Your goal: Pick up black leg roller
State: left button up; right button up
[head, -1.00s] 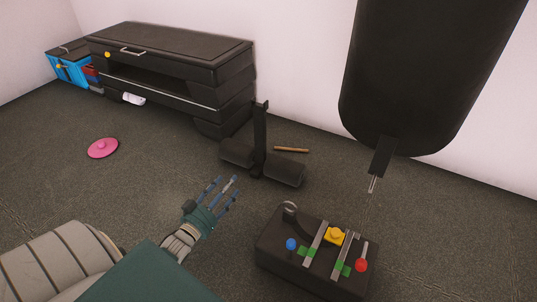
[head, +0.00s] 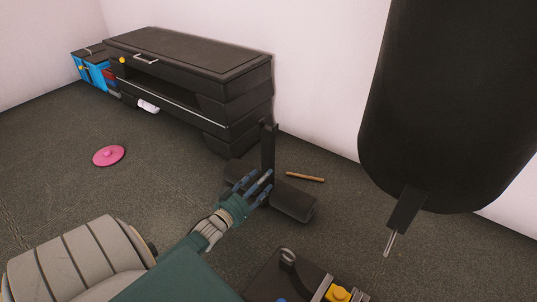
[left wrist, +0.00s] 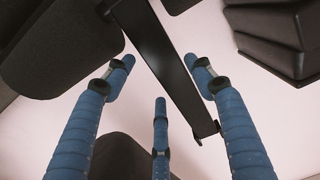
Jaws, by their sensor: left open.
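The black leg roller has an upright flat post (head: 268,146) and dark foam rollers (head: 292,201) on both sides of its base. It stands on the floor near the middle of the head view. My left gripper (head: 257,182) is open and overlaps the lower post and the inner roller area. In the left wrist view the post (left wrist: 158,52) runs diagonally between the spread blue fingers (left wrist: 158,78), and a roller (left wrist: 60,45) fills the upper left. I cannot tell whether any finger touches the post. My right gripper is not in view.
A dark cabinet (head: 190,65) stands behind at the wall. A black hanging bag (head: 440,110) is at the right. A wooden stick (head: 305,176) lies behind the roller. A black box with levers (head: 270,279) is in front. A pink disc (head: 109,156) lies left on open floor.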

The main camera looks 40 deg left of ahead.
pick_arm(q)
jog(key=w+b, duration=0.2)
jog(key=w, duration=0.1)
jog(key=w+b, duration=0.1)
jog(key=w, duration=0.1)
jog(key=shift+w+a, duration=0.15)
jog(key=shift+a, duration=0.2)
